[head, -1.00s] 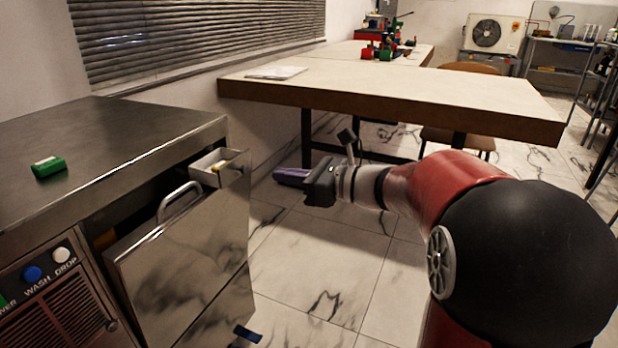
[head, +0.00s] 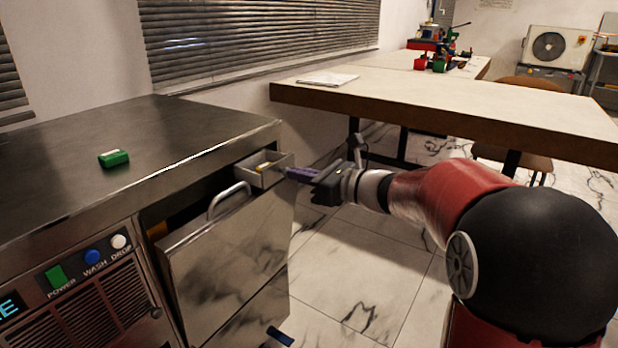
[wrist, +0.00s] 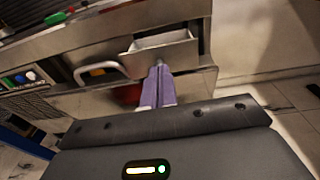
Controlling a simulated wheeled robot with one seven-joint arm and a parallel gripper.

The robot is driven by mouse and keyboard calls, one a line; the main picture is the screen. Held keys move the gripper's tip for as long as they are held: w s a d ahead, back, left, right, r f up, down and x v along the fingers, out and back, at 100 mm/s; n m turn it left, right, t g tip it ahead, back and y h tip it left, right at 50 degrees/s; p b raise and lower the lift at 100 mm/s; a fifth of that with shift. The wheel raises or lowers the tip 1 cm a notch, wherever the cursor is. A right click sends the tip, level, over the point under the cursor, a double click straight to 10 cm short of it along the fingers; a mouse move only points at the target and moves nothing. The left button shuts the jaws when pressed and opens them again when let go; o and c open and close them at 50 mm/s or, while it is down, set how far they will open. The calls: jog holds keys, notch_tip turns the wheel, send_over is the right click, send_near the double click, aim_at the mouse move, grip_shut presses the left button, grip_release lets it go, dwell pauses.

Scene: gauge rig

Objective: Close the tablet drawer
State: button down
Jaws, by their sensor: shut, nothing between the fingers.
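The tablet drawer (head: 279,174) is a small grey metal drawer at the upper right corner of the steel machine. It stands pulled out, with a small yellowish item (head: 264,166) inside. It also shows in the wrist view (wrist: 160,46). My gripper (head: 290,173) has purple fingers, shut and empty, pointing at the drawer front. In the wrist view the fingertips (wrist: 158,66) overlap the lower part of the drawer front. Whether they touch it I cannot tell.
Below the drawer, the machine's steel door (head: 225,250) with a bar handle (head: 229,200) hangs partly open. A green block (head: 113,158) lies on the steel top (head: 170,130). A long table (head: 450,115) stands behind my arm.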

aim_at(251, 158)
jog(key=x, duration=0.7)
jog(key=r+x, duration=0.1)
jog(key=x, duration=0.3)
jog(key=shift+w+d, duration=0.15)
jog(key=shift+w+a, duration=0.15)
jog(key=shift+a, duration=0.05)
jog(key=shift+r, duration=0.15)
jog(key=shift+p, duration=0.3)
